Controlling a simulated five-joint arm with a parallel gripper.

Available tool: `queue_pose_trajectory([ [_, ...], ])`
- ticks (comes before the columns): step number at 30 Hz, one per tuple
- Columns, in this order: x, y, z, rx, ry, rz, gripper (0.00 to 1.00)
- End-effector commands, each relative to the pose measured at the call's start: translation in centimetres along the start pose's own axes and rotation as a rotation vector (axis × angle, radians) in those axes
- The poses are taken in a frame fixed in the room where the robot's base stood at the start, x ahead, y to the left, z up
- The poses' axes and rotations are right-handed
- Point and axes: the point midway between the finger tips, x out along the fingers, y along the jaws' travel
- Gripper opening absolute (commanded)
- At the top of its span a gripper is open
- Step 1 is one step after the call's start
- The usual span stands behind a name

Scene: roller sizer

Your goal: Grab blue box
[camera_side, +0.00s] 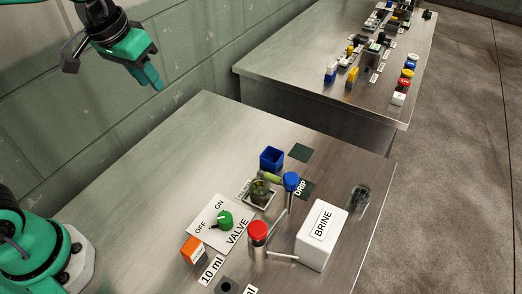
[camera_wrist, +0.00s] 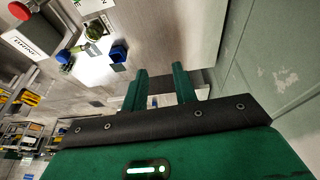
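The blue box (camera_side: 271,158) is a small open-topped cube on the near steel table, behind a jar of green contents (camera_side: 260,190). It also shows in the wrist view (camera_wrist: 119,54), left of my fingers. My gripper (camera_side: 155,84) is high above the table at the upper left of the side view, well away from the box. In the wrist view my gripper's two green fingers (camera_wrist: 160,84) stand apart with nothing held between them.
Near the box stand a blue-capped post (camera_side: 291,182), a red-capped post (camera_side: 258,232), a white BRINE box (camera_side: 321,236), a green valve knob (camera_side: 225,219) and an orange block (camera_side: 193,249). Dark green squares (camera_side: 300,152) lie beside it. The table's left part is bare.

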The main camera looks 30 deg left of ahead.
Motion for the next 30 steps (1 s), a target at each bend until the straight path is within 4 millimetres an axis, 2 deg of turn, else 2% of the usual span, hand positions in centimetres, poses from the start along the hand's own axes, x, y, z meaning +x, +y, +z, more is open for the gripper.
queue_pose_trajectory([
  [6,2.4,2.8,-3.3,0.001,-0.059,0.006,0.28],
  [15,6.6,7.1,-6.8,-0.001,-0.133,0.004,0.28],
  [24,12.0,11.8,-9.1,-0.001,-0.205,-0.008,0.28],
  [30,16.1,15.2,-9.7,0.0,-0.251,-0.022,0.28],
])
